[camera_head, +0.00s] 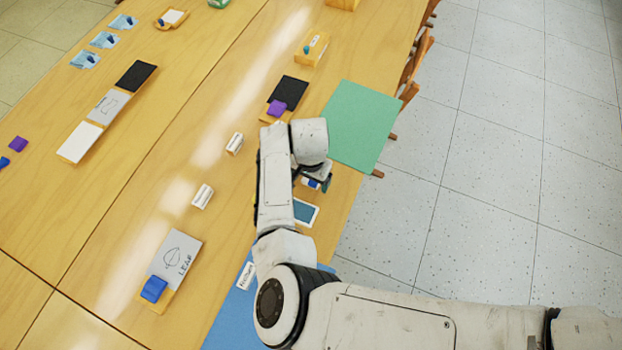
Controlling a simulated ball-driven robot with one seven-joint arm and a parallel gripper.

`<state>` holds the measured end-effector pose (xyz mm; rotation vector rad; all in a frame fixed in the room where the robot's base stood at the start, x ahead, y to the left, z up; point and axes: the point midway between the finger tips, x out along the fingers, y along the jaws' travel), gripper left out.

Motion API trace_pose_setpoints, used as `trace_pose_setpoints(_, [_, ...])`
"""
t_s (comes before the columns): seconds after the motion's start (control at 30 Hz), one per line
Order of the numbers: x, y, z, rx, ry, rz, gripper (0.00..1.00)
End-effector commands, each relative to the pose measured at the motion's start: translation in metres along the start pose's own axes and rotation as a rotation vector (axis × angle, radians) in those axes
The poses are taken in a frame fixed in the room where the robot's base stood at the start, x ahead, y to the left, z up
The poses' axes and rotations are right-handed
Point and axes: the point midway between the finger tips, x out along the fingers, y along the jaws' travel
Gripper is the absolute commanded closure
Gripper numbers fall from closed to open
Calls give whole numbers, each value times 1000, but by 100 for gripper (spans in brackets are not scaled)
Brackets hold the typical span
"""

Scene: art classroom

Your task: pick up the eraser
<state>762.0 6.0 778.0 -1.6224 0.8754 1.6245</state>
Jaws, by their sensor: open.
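My gripper (319,180) is low over the right edge of the table, mostly hidden behind my own wrist. Its dark fingers show and are open. A small white and blue block (311,183), which looks like an eraser, sits right at the fingers. I cannot tell whether it is between them or touching them. Other eraser-like blocks are a blue one (153,289) on the board marked LEAF and a purple one (276,108) on a black board. I cannot tell from the picture alone which one the task means.
A blue-faced white-framed tablet or card (305,212) lies just below the gripper. White labelled blocks (202,196) stand mid-table. Chairs (413,68) line the right side.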

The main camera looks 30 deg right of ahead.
Motion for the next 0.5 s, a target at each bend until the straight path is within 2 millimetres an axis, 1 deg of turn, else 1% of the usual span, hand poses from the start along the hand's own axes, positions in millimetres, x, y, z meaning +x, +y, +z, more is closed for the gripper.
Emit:
trace_pose_setpoints(0.1, [5, 0, 0, -1, 1, -1, 17])
trace_pose_setpoints(0.3, [5, 0, 0, -1, 1, -1, 18])
trace_pose_setpoints(0.5, [5, 0, 0, -1, 1, 0, 37])
